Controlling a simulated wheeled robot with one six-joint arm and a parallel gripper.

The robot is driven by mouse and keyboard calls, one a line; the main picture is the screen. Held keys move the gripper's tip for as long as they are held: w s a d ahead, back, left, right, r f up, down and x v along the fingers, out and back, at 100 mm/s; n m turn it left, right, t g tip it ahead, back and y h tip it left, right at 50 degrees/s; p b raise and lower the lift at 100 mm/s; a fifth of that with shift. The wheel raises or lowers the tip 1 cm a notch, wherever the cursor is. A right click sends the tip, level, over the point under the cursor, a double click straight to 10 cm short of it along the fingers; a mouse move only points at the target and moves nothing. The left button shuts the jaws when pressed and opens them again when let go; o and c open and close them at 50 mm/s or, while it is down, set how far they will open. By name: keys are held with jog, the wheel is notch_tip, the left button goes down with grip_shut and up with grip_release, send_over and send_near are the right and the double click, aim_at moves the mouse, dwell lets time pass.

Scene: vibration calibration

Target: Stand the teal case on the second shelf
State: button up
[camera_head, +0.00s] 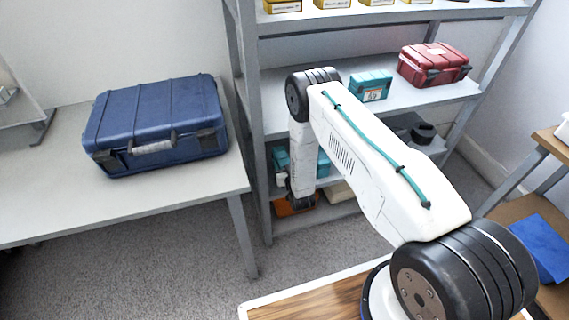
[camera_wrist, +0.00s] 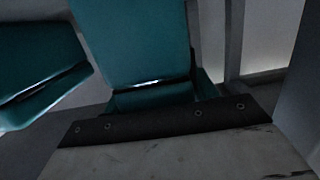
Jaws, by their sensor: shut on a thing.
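In the head view, teal surfaces of a case (camera_head: 323,163) show on both sides of my forearm, at the rack's lower shelf level. The forearm hides their middle, so I cannot tell whether they are one case or two. My gripper (camera_head: 302,202) is at the dark lower end of the forearm, in front of the rack. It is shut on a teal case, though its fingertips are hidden. The wrist view shows a large teal case (camera_wrist: 135,40) close ahead and another teal body (camera_wrist: 40,62) tilted at left. A smaller teal case (camera_head: 371,85) stands on the shelf above.
The grey rack (camera_head: 246,110) has a red case (camera_head: 434,65) on the upper-middle shelf and yellow boxes on top. A dark round object (camera_head: 423,132) sits lower right. An orange item (camera_head: 290,207) lies at the bottom. A blue case (camera_head: 155,125) lies on the left table (camera_head: 190,200).

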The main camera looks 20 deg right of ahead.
jog(key=shift+f, duration=0.35)
jog(key=o, duration=1.5)
